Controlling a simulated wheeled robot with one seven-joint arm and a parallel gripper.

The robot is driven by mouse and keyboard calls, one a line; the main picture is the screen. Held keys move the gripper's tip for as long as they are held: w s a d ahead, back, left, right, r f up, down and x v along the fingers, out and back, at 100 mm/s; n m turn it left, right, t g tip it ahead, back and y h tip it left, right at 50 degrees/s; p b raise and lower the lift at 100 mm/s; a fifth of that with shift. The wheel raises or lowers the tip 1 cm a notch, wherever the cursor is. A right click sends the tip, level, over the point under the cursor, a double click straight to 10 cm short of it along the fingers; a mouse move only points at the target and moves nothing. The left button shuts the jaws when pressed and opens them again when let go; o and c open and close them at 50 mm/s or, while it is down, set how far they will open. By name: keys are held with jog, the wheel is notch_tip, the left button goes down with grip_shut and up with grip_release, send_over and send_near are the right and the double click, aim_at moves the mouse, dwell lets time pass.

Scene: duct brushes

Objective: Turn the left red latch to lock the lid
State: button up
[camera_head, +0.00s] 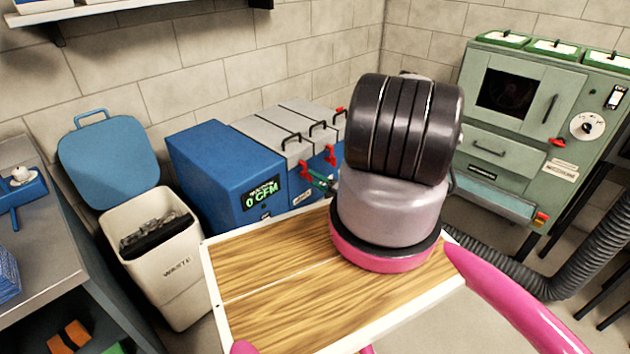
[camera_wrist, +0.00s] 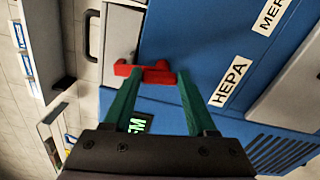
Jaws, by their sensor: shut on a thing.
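The blue machine (camera_head: 205,165) stands against the wall, with grey lids (camera_head: 275,128) closed on top and black handles on them. The left red latch (camera_head: 305,168) is on its front edge below a lid; another red latch (camera_head: 331,157) is to its right. My gripper (camera_head: 320,184) shows only as green fingers at the left latch, the rest hidden behind my arm. In the wrist view, the green fingers (camera_wrist: 157,82) are closed on the red latch (camera_wrist: 128,69), whose bar lies across the fingertips. Whether the latch is fully turned cannot be told.
A waste bin (camera_head: 165,265) with a raised blue lid (camera_head: 108,160) stands left of the machine. A green cabinet (camera_head: 535,120) with a grey hose (camera_head: 570,275) is at right. HEPA lettering (camera_wrist: 230,82) marks the blue front near the gripper.

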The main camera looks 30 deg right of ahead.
jog(key=shift+d+f+m, duration=0.1)
jog(key=shift+m, duration=1)
jog(key=o, duration=1.4)
jog(key=shift+c, duration=0.2)
jog(key=v, duration=1.1)
